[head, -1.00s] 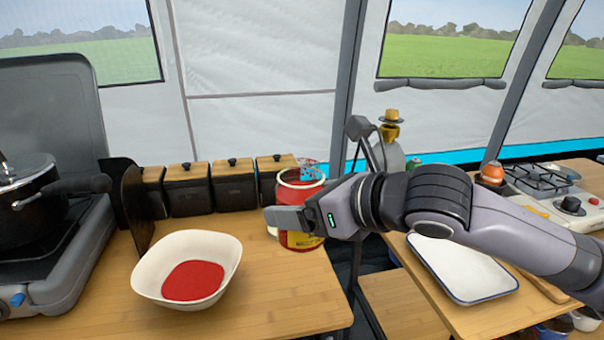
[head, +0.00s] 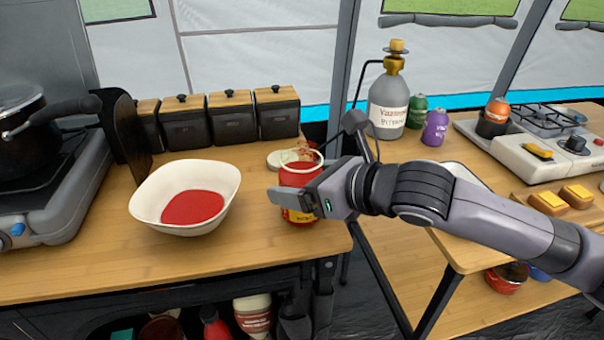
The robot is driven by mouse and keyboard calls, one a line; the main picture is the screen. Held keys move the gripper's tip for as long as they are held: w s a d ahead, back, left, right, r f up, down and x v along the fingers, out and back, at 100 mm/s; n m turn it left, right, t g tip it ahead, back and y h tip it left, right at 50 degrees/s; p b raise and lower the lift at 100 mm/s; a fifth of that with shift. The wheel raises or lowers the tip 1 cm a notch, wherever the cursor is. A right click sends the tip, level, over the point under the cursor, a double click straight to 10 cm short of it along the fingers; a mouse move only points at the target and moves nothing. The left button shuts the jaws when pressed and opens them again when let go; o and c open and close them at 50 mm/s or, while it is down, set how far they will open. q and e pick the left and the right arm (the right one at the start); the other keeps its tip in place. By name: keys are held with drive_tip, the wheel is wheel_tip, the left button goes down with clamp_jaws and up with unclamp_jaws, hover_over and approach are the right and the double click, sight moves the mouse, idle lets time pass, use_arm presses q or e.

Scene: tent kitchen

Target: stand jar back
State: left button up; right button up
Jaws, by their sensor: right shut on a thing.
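The jar (head: 299,176) is red with a yellow label and an open top; red contents show inside. It is upright at the right end of the wooden counter (head: 255,262), near the edge. My right gripper (head: 302,201) comes in from the right and is shut on the jar's lower body, one finger across its front. The finger hides part of the label, and I cannot tell whether the base touches the counter. My left gripper is not in view.
A white bowl (head: 186,170) with red sauce stands left of the jar. A pale round disc, perhaps a lid (head: 274,161), lies just behind it. Several dark canisters (head: 231,116) line the back. A gap separates this counter from the right table, with a stove (head: 540,146).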

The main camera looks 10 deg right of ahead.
drive_tip(key=o, duration=1.4)
drive_tip(key=shift+f, duration=0.1)
drive_tip(key=shift+o, duration=0.2)
drive_tip(key=shift+r, duration=0.2)
drive_tip(key=p+v, duration=0.1)
drive_tip(key=v, duration=1.1)
drive_tip(key=shift+f, duration=0.1)
